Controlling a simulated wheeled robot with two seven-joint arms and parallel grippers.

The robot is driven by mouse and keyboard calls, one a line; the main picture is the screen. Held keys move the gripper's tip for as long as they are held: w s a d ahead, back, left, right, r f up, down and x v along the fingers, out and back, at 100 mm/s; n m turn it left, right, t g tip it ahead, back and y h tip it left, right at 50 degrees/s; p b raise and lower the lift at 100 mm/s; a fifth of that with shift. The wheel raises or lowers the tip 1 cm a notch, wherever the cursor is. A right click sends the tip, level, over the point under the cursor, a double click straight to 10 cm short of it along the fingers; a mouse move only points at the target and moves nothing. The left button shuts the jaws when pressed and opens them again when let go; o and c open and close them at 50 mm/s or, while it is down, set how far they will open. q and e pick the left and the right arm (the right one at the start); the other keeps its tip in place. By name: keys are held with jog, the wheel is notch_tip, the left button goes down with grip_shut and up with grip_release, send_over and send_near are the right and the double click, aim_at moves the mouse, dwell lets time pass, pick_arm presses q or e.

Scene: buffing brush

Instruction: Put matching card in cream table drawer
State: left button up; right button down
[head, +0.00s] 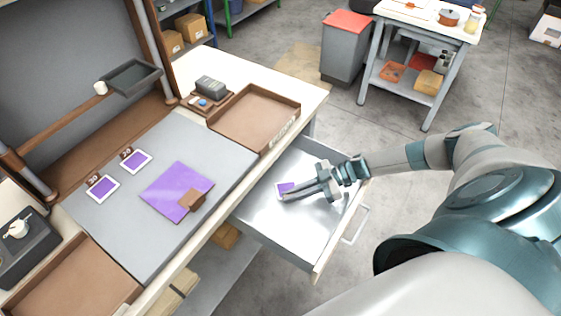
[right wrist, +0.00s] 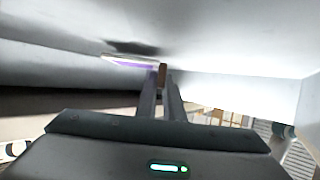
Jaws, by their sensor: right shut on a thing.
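The drawer (head: 315,215) of the cream table (head: 312,95) is pulled open, and its grey inside shows. My right gripper (head: 284,194) reaches into the drawer and is shut on a purple card with a pale border (head: 285,187). In the right wrist view, the card (right wrist: 130,63) shows edge-on at the fingertips (right wrist: 161,75), close to the drawer floor; I cannot tell if it touches. Two similar purple cards, one on the left (head: 103,188) and one on the right (head: 135,161), lie on the grey mat by small brown number tags. My left gripper is not in view.
A purple cloth (head: 178,190) with a brown patch lies on the mat (head: 222,158). A brown tray (head: 258,117) sits at the table's back right, another tray (head: 75,290) at the front left. The drawer's front panel and handle (head: 356,225) stand out over open floor.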

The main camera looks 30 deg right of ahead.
aim_at(280, 204)
jog(key=a, duration=0.1)
jog(key=w+a, duration=0.1)
jog(key=a+p, duration=0.1)
jog(key=a, duration=0.1)
jog(key=shift+w+r, duration=0.15)
jog(key=shift+w, duration=0.15)
jog(key=shift+d+f+b, duration=0.1)
jog(key=shift+f+b, duration=0.55)
jog(key=shift+f, duration=0.05)
jog(key=shift+f, duration=0.2)
jog(key=c, duration=1.9)
grip_release()
jog(key=shift+o, duration=0.2)
jog(key=shift+r, duration=0.1)
